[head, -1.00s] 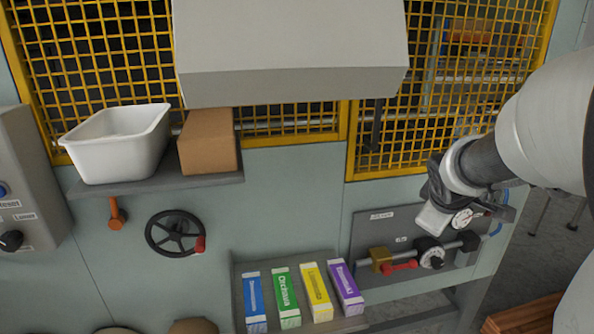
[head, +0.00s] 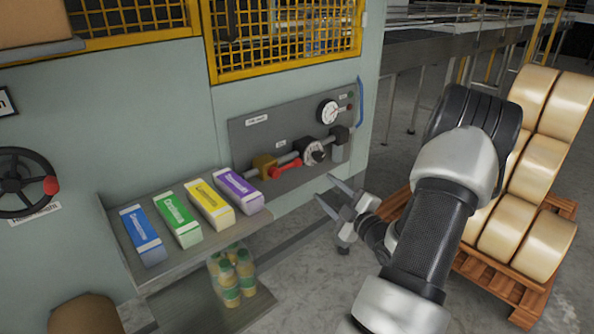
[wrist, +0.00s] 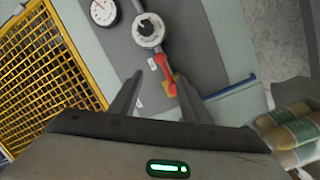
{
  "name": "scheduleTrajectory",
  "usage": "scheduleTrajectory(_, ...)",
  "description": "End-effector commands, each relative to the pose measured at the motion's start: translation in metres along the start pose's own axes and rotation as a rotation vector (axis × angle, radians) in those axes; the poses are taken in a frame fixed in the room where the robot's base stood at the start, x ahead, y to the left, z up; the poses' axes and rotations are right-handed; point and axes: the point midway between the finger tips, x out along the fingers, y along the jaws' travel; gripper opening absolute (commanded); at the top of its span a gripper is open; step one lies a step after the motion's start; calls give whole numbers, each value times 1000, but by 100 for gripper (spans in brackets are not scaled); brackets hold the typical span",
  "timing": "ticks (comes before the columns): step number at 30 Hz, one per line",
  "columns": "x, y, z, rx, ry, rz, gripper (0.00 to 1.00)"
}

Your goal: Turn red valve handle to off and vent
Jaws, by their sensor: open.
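The red valve handle (head: 285,169) sits on a pipe assembly on a grey panel (head: 240,132), between a brass-coloured valve body (head: 264,165) and a round regulator knob (head: 313,152). A white pressure gauge (head: 328,111) is above the knob. In the wrist view the red handle (wrist: 163,72) shows beyond the fingertips, below the knob (wrist: 148,30). My gripper (head: 325,192) is open and empty, in front of and below the panel in the head view, apart from the handle. In the wrist view its two fingers (wrist: 157,87) are spread. The handle's label is too small to read.
A shelf (head: 190,255) with several coloured cartons juts out left of the panel. Wrapped bottles (head: 232,278) stand below it. A handwheel (head: 22,182) is at far left. A wooden pallet (head: 495,279) with large rolls stands at right. Grey floor is open between.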

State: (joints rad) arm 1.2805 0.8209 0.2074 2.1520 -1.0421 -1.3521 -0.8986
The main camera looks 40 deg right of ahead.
Motion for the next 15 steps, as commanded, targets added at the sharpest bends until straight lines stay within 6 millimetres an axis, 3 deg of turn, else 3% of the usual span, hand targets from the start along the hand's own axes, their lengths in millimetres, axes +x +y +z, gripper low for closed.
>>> scheduleTrajectory(15,113,-2,0,0,2,-1,43)
